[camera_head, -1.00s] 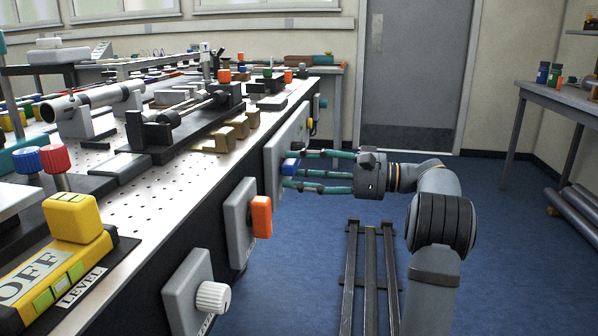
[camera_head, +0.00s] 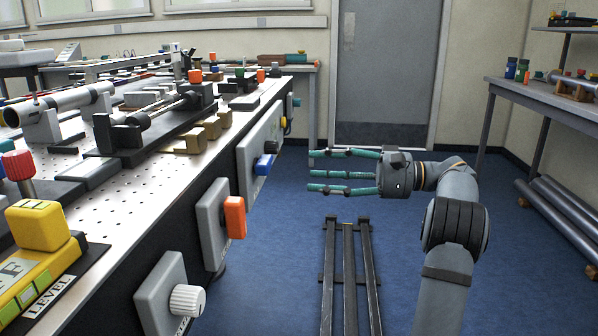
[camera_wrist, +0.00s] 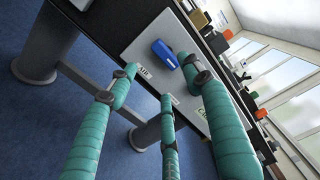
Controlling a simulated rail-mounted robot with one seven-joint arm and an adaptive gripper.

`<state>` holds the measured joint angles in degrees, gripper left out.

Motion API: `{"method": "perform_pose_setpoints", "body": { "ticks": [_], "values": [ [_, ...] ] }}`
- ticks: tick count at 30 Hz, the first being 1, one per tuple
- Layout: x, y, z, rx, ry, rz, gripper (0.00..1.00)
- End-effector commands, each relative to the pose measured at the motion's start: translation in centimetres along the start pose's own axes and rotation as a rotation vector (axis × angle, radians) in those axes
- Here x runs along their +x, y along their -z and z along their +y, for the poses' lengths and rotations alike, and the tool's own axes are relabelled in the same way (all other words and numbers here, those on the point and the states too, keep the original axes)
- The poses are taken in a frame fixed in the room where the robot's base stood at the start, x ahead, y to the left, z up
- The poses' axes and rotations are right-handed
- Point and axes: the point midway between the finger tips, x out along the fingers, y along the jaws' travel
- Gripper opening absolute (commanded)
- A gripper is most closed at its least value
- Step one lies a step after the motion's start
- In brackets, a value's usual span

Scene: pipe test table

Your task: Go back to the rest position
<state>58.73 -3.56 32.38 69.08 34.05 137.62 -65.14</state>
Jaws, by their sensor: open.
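My gripper (camera_head: 318,172) is in the middle of the head view, with its teal fingers spread apart and pointing left at the side of the test table (camera_head: 120,215). It is empty. A gap of floor shows between the fingertips and the blue switch (camera_head: 264,165) on the grey side panel. In the wrist view, the fingers frame the same blue switch (camera_wrist: 164,55) on its light plate, without visible contact. A label beside it is partly readable.
An orange switch (camera_head: 235,217) and a white knob (camera_head: 187,300) stick out from the table's side, nearer to me. Floor rails (camera_head: 348,280) run below my arm. A side bench (camera_head: 520,92) stands at the right, with pipes below.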

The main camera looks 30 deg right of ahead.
Motion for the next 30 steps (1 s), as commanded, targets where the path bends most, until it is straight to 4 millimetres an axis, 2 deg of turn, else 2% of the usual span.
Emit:
{"method": "perform_pose_setpoints", "body": {
  "ticks": [6, 17, 23, 30],
  "values": [
    [-1.2, 0.0, 0.0, -0.001, 0.0, -0.002, 0.5],
    [-1.0, 0.0, 0.0, -0.001, 0.0, -0.002, 0.5],
    [1.3, -0.1, -0.1, 0.0, 0.0, -0.004, 0.5],
    [6.1, -0.1, 0.0, -0.001, 0.0, -0.004, 0.5]
  ]
}}
